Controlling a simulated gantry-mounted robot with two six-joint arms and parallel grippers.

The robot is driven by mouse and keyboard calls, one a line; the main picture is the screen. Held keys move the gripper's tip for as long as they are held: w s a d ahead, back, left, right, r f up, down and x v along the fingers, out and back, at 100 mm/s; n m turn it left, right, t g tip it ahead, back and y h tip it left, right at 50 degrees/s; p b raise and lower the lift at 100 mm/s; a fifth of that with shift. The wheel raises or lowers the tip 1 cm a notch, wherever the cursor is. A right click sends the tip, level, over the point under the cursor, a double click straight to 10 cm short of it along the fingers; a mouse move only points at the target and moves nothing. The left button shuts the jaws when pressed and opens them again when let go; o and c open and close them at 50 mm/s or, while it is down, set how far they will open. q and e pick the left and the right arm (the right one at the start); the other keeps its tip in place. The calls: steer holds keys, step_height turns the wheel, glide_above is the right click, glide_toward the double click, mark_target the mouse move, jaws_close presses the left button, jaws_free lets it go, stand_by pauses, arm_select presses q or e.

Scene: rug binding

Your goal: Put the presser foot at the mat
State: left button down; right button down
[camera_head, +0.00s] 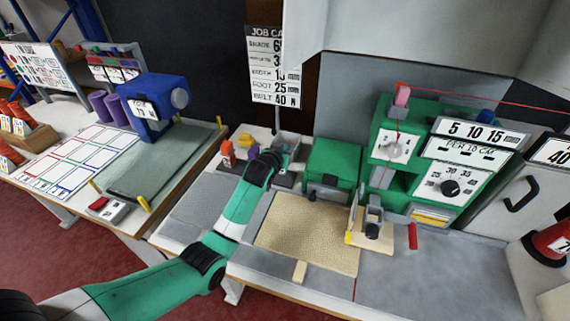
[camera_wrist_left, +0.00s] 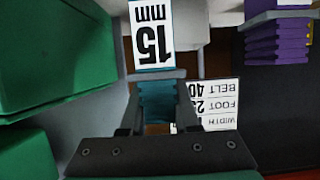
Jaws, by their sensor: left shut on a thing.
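My left gripper (camera_head: 280,152) reaches to the back of the bench, by the small parts left of the green machine. In the left wrist view the gripper (camera_wrist_left: 157,105) is shut on a teal ribbed piece (camera_wrist_left: 158,98). A white "15 mm" plate (camera_wrist_left: 153,35) is just beyond the piece. I cannot tell whether this piece is the presser foot. The tan mat (camera_head: 300,238) lies flat in front of the green machine, right of my left forearm. A metal clamp-like part (camera_head: 374,214) stands at its right edge. My right gripper is not in view.
The green machine (camera_head: 395,140) stands behind the mat. Orange (camera_head: 228,154) and purple (camera_head: 253,153) pieces stand left of my gripper. A job card (camera_head: 272,70) hangs behind. Grey bench surface (camera_head: 420,270) right of the mat is clear.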

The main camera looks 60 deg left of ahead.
arm_select(q)
steer(key=f+b, duration=0.2)
steer(key=f, duration=0.1)
steer(key=shift+w+a+f+b, duration=0.15)
steer(key=shift+a+f+b, duration=0.15)
steer(key=shift+f+b, duration=0.1)
steer(key=shift+d+r, duration=0.1)
steer(key=c, duration=0.6)
jaws_free()
steer(key=shift+c, duration=0.2)
